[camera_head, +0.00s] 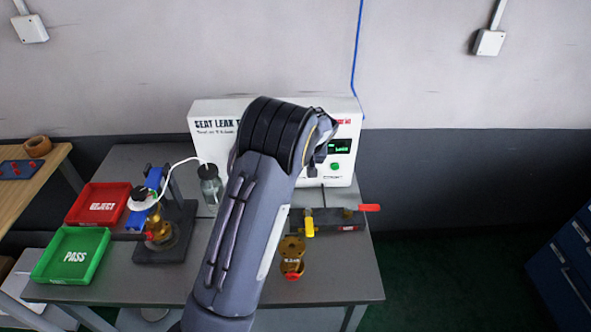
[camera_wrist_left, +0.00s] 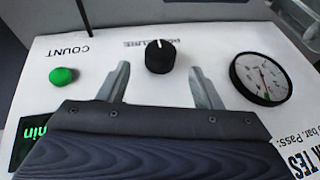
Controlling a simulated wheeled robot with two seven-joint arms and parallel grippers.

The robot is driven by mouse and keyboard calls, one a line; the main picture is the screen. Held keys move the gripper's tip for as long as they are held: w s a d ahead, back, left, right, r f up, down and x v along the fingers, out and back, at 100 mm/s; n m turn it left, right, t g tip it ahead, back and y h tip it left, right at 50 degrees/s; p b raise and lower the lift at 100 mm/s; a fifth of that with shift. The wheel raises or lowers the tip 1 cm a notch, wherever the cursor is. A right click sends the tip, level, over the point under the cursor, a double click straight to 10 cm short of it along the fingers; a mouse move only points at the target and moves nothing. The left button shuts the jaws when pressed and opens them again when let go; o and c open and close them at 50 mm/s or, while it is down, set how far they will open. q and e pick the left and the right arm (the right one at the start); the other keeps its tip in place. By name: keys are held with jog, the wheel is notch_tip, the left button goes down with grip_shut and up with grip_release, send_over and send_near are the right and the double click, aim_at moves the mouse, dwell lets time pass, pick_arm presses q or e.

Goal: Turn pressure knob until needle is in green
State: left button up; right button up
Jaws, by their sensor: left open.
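The pressure knob (camera_wrist_left: 160,56) is black and round with a white pointer mark, on the white tester panel in the left wrist view. My left gripper (camera_wrist_left: 162,80) is open, with one finger on each side just below the knob in that view; I cannot tell whether they touch the panel. In the head view my left arm covers the knob and gauge on the white seat leak tester (camera_head: 210,112). My right gripper is not in view.
A green button (camera_wrist_left: 62,76) and a green display (camera_wrist_left: 32,135) sit left of the knob.

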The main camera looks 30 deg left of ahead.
pick_arm(q)
jog(key=v, duration=0.3)
dwell(0.5)
jog(key=s+d+r+t+h, duration=0.1)
jog(key=s+d+r+h, duration=0.2)
jog(key=s, duration=0.7)
jog(key=s+d+r+h, duration=0.1)
jog(key=s+r+h, duration=0.3)
jog(key=s, duration=0.5)
jog(key=s+d+m+t, duration=0.1)
jog(key=s+d, duration=0.3)
jog(key=s, duration=0.5)
jog(key=s+d+r+m+t+h, duration=0.1)
jog(key=s+d+m, duration=0.2)
jog(key=s+d, duration=0.2)
jog(key=s, duration=0.3)
jog(key=shift+s+d+r, duration=0.25)
jog(key=shift+s+d, duration=0.05)
jog(key=shift+s, duration=0.1)
